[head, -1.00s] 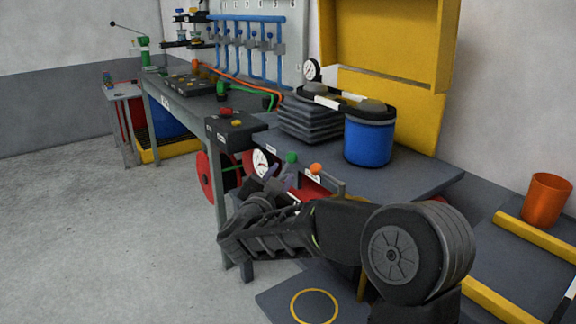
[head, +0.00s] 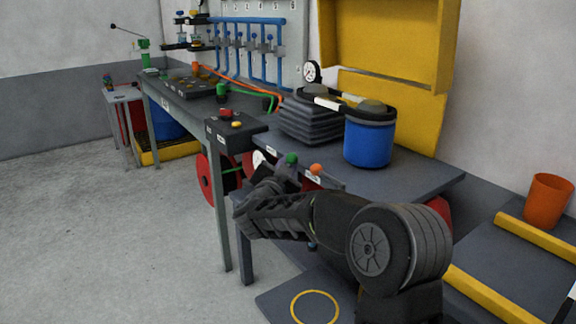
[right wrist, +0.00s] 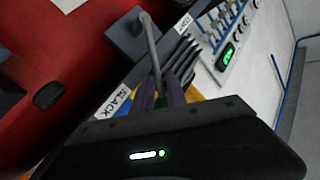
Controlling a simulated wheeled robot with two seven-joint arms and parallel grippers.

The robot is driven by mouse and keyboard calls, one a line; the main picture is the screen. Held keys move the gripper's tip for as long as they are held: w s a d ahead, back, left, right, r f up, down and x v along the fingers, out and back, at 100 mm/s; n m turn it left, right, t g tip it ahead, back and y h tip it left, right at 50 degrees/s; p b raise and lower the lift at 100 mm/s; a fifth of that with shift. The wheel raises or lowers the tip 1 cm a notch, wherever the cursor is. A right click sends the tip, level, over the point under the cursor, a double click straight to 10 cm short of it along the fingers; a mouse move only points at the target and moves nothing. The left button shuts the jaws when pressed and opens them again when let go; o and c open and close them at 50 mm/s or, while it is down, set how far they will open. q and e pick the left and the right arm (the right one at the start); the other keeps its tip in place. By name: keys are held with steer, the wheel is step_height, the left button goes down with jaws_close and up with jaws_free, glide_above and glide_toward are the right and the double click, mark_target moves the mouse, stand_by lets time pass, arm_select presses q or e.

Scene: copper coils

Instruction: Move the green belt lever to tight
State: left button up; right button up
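The green lever knob (head: 292,158) stands at the front edge of the near bench in the head view, left of an orange knob (head: 316,169). My right gripper (head: 284,174) reaches it from the front. In the right wrist view, the grey lever rod (right wrist: 151,45) runs from a dark plate down between the fingers (right wrist: 163,92). A bit of green shows deep between them. Whether they press on the knob cannot be told. A "SLACK" label (right wrist: 116,101) lies to the left; another label (right wrist: 183,23), hard to read, is at the top. My left gripper is out of view.
A blue drum (head: 368,143) and a dark stack (head: 310,120) stand on the bench behind the levers. A black button box (head: 235,135) is to the left. An orange cup (head: 548,200) is at the right. The floor at left is clear.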

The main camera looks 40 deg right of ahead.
jaws_close()
stand_by(0.8)
steer(key=shift+r, duration=0.1)
